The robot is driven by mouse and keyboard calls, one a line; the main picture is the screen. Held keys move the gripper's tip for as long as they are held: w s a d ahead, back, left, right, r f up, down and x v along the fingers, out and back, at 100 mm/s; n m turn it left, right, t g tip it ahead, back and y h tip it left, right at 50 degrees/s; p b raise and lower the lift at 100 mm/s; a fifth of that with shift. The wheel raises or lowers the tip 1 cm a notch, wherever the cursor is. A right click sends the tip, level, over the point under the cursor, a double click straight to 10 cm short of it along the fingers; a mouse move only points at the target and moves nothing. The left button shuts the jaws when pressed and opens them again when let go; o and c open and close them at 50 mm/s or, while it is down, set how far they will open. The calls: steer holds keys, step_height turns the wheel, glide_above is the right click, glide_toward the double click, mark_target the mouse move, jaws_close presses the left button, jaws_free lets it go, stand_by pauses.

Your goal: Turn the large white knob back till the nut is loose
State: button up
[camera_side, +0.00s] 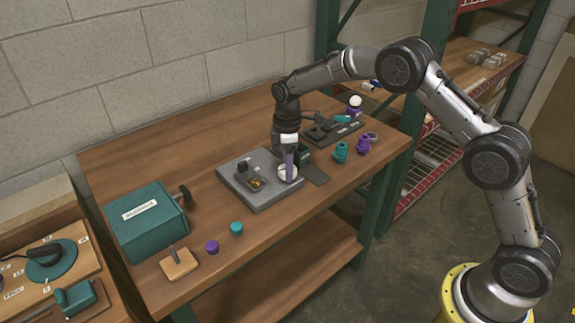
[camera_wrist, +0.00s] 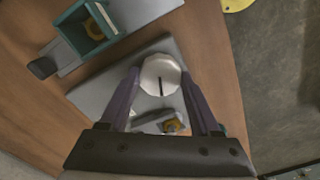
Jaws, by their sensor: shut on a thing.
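The large white knob (camera_side: 287,173) sits at the right part of a grey baseplate (camera_side: 265,205). In the wrist view the knob (camera_wrist: 160,70) is a round faceted disc with a dark line pointing toward my palm. My gripper (camera_side: 289,163) points down over it, and its purple fingers (camera_wrist: 161,84) are shut on the knob's two sides. A yellow part (camera_side: 256,184) lies on the same plate beside a small black block (camera_side: 241,170). I cannot tell whether that part is the nut. Whatever is under the knob is hidden.
A green open box (camera_wrist: 88,32) with a yellow ring stands close to the plate. Teal and purple parts (camera_side: 341,151) stand to the right. A teal machine (camera_side: 145,222) is at the left. The table front has a teal cap (camera_side: 236,228) and a purple cap (camera_side: 211,246).

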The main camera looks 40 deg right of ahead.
steer(key=shift+w+r+n, duration=0.1)
steer(key=shift+r+n, duration=0.05)
steer(key=shift+n, duration=0.55)
steer(key=o, duration=1.4)
step_height(320, 180, up, 14)
steer(key=shift+f, duration=0.15)
